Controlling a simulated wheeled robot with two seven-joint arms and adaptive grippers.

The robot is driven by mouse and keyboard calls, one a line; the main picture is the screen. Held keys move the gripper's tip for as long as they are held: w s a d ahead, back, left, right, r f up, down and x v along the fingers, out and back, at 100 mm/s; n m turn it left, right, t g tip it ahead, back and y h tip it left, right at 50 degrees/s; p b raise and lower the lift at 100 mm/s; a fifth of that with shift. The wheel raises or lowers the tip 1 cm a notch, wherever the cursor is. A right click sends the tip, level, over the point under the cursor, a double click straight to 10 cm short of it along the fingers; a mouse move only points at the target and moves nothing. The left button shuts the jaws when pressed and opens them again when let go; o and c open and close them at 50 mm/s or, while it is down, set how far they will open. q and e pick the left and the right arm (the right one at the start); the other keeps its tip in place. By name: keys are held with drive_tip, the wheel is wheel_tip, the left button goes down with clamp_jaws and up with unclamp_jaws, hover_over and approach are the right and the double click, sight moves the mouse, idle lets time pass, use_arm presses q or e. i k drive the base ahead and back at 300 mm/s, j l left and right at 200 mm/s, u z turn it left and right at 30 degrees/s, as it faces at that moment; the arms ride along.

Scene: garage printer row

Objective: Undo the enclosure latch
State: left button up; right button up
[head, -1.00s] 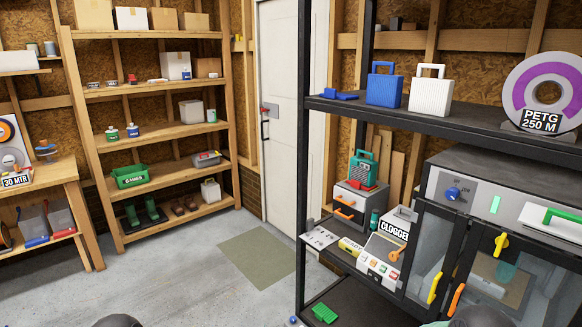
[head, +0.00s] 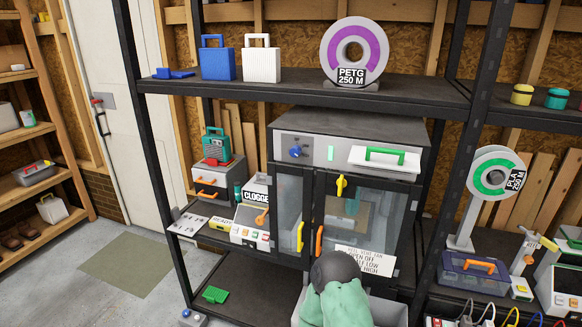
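The grey printer enclosure (head: 413,218) stands on the middle shelf in the head view. It has glazed doors in dark frames, and they look closed. A small yellow latch (head: 341,186) sits near the top left of the right door and points roughly up and down. Below it are a yellow handle (head: 300,236) on the left door and an orange handle (head: 319,240) on the right door. A white lettered card (head: 365,260) covers the lower part of the right door.
A blue knob (head: 295,152) and a green handle (head: 385,153) are on the enclosure's top panel. A dark rack post (head: 153,150) stands left of it. A purple PETG spool (head: 351,55) is on the shelf above. Clear floor with a green mat (head: 127,265) lies left.

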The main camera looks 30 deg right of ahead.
sight(341, 183)
drive_tip(key=z, duration=1.3)
